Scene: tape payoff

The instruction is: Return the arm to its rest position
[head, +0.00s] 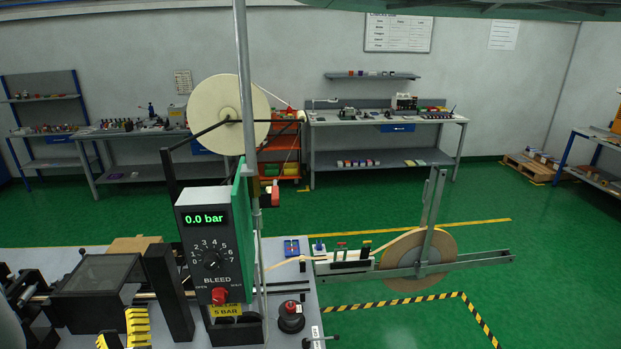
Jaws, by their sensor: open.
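I do not see my gripper in the head view, the only view given. A smooth grey curved shape shows at the lower left edge, and I cannot tell what it is. The tape machine fills the lower middle. Its control box (210,245) reads 0.0 bar above a dial marked BLEED, with a red knob (220,296) below. A large cream reel (228,114) stands upright behind it. At right, a tan tape reel (418,262) sits on a metal arm (475,259), and a tape strip runs left from it.
A dark guarded box (95,285), a black post (168,293) and yellow ribbed pieces (138,326) crowd the lower left. A red-topped button (291,309) is on the machine's bench. A tall metal pole (243,60) rises mid-view. Workbenches (388,118) line the back wall. Green floor (545,240) is open at right.

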